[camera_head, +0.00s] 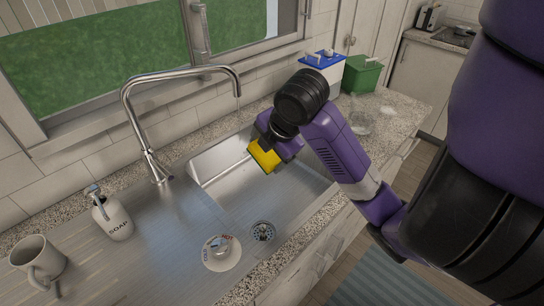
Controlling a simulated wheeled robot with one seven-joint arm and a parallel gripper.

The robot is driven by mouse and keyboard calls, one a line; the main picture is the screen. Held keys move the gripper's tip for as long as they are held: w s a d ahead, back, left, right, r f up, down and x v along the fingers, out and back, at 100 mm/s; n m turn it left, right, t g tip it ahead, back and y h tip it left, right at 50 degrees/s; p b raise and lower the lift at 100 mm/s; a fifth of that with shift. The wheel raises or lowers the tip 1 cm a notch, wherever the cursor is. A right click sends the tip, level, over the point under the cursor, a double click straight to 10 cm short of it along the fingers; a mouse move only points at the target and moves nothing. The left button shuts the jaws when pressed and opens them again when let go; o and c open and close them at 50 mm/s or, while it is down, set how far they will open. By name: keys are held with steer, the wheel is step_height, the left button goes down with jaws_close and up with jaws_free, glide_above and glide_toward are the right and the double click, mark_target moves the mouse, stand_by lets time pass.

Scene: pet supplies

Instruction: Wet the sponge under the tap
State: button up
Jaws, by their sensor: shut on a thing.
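The yellow sponge (264,156) is held by my gripper (268,143) above the sink basin (215,165), toward its back right. My gripper is shut on the sponge; its fingers are mostly hidden behind my wrist. The chrome tap (180,75) arches over the sink from the left, and its spout end is up and left of the sponge. A faint thin line shows below the spout; I cannot tell whether it is running water. A round dial marked cold and hot (222,252) sits at the front of the sink.
A soap bottle (112,217) and a mug (38,262) stand at the left. A blue-and-white box (322,72) and a green box (361,74) stand at the back right. A drain (262,231) is beside the dial. A clear glass item (360,122) sits on the right counter.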

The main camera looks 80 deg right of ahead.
mark_target(262, 151)
steer(key=w+d+f+b, duration=0.2)
steer(key=w+d+b, duration=0.1)
steer(key=w+d, duration=0.4)
steer(key=shift+w+d+b, duration=0.25)
steer(key=shift+w+b, duration=0.15)
stand_by(0.3)
stand_by(0.5)
steer(key=shift+s+a+p, duration=0.7)
steer(key=shift+s+a, duration=1.7)
steer(key=shift+s, duration=0.15)
steer(key=shift+s+a, duration=0.35)
steer(key=shift+a, duration=0.05)
